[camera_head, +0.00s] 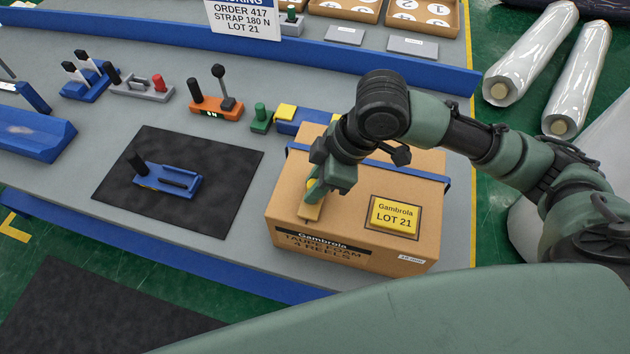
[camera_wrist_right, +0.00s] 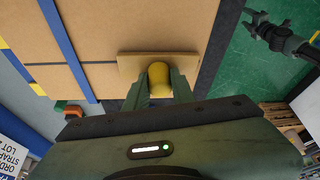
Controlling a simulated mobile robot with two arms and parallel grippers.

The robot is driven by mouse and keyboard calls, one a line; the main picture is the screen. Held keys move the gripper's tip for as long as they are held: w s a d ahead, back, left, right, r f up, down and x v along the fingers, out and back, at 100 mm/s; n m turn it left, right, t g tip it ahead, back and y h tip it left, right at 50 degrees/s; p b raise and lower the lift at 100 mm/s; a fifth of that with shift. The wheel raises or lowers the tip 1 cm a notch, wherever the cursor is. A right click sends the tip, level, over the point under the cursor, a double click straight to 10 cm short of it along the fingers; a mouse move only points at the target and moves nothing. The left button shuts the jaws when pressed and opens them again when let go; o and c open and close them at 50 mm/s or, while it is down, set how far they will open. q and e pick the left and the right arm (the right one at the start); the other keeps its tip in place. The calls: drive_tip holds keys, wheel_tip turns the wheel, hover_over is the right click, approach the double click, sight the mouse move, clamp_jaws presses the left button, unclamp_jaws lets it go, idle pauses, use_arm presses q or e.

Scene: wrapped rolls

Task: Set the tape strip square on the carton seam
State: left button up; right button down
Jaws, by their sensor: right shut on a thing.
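The brown carton (camera_head: 420,160) stands on the bench with a blue strap (camera_head: 435,176) across its top. My right gripper (camera_head: 314,198) is over the carton's near left top and is shut on the tape strip's yellow knob (camera_wrist_right: 158,76). The tape strip (camera_head: 309,211) is a small tan plate, partly hidden by the fingers. In the right wrist view the strip (camera_wrist_right: 130,66) looks slightly tilted, in line with a dark seam (camera_wrist_right: 60,63) on the carton top. I cannot tell whether it touches the carton. My left gripper does not show.
A yellow "LOT 21" plate (camera_head: 395,215) sits in a dark frame on the carton top. A blue tool (camera_head: 167,180) lies on a black mat (camera_head: 215,165) to the left. Several hand tools, including an orange one (camera_head: 216,108), line the bench behind. Wrapped rolls (camera_head: 530,55) lie at right.

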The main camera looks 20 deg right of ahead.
drive_tip(key=shift+f, duration=0.2)
drive_tip(key=c, duration=1.1)
unclamp_jaws()
drive_tip(key=shift+r, duration=0.1)
drive_tip(key=v, duration=0.7)
drive_tip(key=shift+d+r+b, duration=0.2)
drive_tip(key=shift+r+b, duration=0.05)
drive_tip(key=shift+b, duration=0.05)
drive_tip(key=shift+s+f, duration=0.1)
